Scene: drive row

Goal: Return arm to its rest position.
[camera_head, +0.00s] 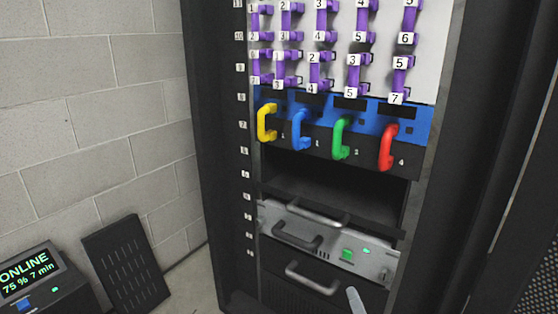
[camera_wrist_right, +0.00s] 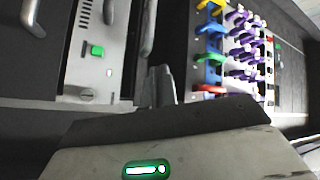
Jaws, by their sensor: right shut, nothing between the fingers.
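My right gripper (camera_head: 355,299) shows only as a pale grey fingertip at the bottom edge of the head view, in front of the lowest part of the rack. In the right wrist view its fingers (camera_wrist_right: 160,87) are together with nothing held between them. It is apart from the grey drive unit (camera_head: 334,243) with the lit green button, which also shows in the right wrist view (camera_wrist_right: 92,60). My left gripper is in neither view.
The black rack (camera_head: 218,150) holds yellow (camera_head: 266,122), blue (camera_head: 299,130), green (camera_head: 340,138) and red (camera_head: 387,147) handles below rows of purple connectors. An empty dark slot (camera_head: 335,185) lies beneath them. A display box (camera_head: 35,280) and a black slotted panel (camera_head: 126,265) stand at left.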

